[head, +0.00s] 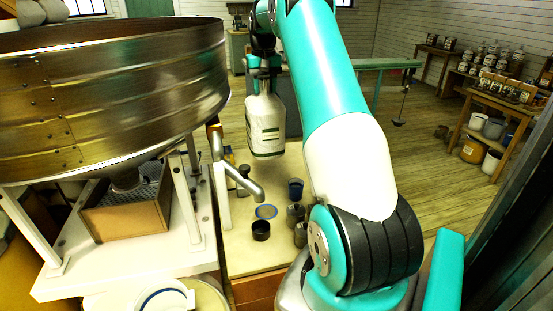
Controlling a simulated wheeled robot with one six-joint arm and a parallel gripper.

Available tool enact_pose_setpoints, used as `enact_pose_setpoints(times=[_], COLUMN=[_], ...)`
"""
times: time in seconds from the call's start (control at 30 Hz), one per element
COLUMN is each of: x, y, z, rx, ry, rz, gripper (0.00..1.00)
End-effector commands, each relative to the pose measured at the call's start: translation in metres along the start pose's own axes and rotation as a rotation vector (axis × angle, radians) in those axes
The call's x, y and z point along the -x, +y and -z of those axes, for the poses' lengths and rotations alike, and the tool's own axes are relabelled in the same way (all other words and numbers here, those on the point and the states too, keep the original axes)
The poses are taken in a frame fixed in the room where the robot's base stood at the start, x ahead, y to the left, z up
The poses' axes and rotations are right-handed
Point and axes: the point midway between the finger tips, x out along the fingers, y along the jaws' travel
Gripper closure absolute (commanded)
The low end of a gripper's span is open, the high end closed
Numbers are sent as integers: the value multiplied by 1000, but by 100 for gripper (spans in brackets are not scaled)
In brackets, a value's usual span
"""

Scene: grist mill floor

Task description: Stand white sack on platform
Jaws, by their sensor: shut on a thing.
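The white sack (265,125) has a dark green band and a printed label. It hangs upright below my gripper (264,75), in the upper middle of the head view. My gripper is shut on the top of the sack. The sack is in front of a grey surface and appears to be above the cream worktop (243,207); its exact height cannot be told. I cannot tell for sure which surface is the platform.
A large metal hopper (120,90) on a white frame fills the left. A bent grey pipe (225,175) rises beside the worktop. Shelves with jars (500,90) are at right; open floor lies between.

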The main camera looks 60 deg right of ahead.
Motion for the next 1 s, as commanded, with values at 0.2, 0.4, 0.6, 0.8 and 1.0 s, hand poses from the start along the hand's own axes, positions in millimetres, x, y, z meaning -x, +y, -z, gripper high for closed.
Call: enact_pose_setpoints(times=[0.2, 0.4, 0.6, 0.8, 1.0], x=[-13, -56, -102, -138, -153], y=[1, 0, -2, -2, -2], z=[1, 0, 0, 1, 2], rx=[-1, 0, 2, 2, 2], ry=[3, 1, 0, 3, 7], rz=[0, 0, 0, 0, 0], gripper=[100, 100, 100, 100, 100])
